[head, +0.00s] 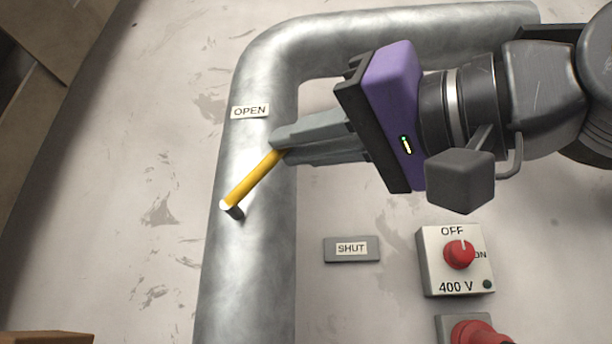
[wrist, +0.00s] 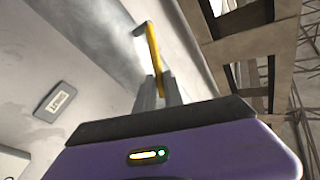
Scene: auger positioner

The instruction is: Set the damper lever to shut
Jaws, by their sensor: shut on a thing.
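The damper lever (head: 250,182) is a yellow bar on a short pivot at the front of a grey metal duct pipe. In the head view it slants up and to the right from its pivot, pointing between the OPEN label (head: 250,112) and the SHUT plate (head: 351,249). My gripper (head: 281,146) is shut on the lever's upper free end, and its fingers hide that tip. In the wrist view the yellow lever (wrist: 153,50) runs up from between the fingers (wrist: 158,90). The SHUT plate also shows at the left of the wrist view (wrist: 57,101).
The grey pipe (head: 245,290) runs down the wall and bends right at the top. A switch box marked 400 V (head: 455,260) with a red knob is at the lower right, and another red control (head: 475,330) is below it. The wall around the SHUT plate is clear.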

